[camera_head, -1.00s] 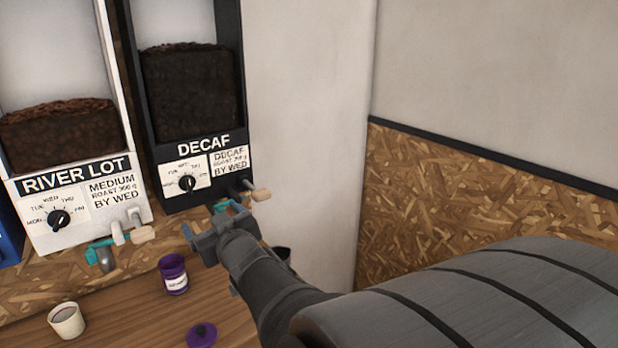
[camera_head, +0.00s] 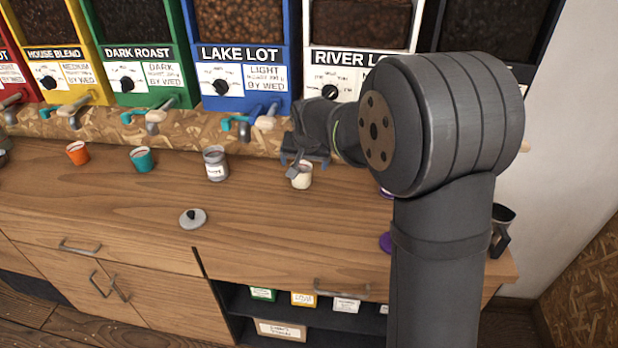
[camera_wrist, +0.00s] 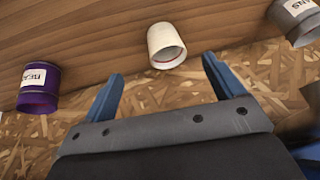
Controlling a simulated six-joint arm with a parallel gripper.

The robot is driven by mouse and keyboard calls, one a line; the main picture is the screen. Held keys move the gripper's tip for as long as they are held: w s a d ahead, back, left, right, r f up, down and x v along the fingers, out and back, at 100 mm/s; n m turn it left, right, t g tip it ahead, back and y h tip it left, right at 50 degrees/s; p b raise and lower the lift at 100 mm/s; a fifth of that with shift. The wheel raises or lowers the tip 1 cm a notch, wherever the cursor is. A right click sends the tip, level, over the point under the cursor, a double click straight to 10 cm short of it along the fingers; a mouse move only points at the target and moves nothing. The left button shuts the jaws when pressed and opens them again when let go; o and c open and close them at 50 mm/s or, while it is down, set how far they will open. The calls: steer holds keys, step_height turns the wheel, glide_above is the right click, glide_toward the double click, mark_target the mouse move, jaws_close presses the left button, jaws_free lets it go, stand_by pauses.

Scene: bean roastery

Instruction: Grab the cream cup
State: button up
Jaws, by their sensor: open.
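The cream cup (camera_head: 303,180) stands on the wooden counter (camera_head: 110,205), below the blue and white dispensers. My gripper (camera_head: 304,158) is at the cup's far side in the head view and partly overlaps it. In the wrist view the cream cup (camera_wrist: 166,45) lies just beyond the fingertips, roughly centred between them. Its open mouth faces toward the gripper. My gripper (camera_wrist: 163,72) has its blue fingers spread, with nothing between them.
A grey labelled canister (camera_head: 215,163) stands left of the cup; a purple jar (camera_wrist: 38,85) is on its other side. Teal (camera_head: 143,159) and orange (camera_head: 78,152) cups stand farther left. A grey lid (camera_head: 193,218) lies in front. Dispenser spouts (camera_head: 240,122) overhang the back.

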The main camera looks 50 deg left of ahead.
mark_target(301, 175)
steer(key=shift+n+t, duration=0.4)
steer(key=shift+n, duration=0.3)
steer(key=w+a+f, duration=0.1)
steer(key=a+f, duration=0.2)
steer(key=w+a+f, duration=0.1)
steer(key=a, duration=0.1)
steer(key=shift+w+a+f, duration=0.15)
steer(key=shift+w+f, duration=0.2)
steer(key=shift+s+x, duration=0.2)
steer(key=shift+x, duration=2.85)
steer(key=shift+f, duration=0.1)
steer(key=c, duration=1.1)
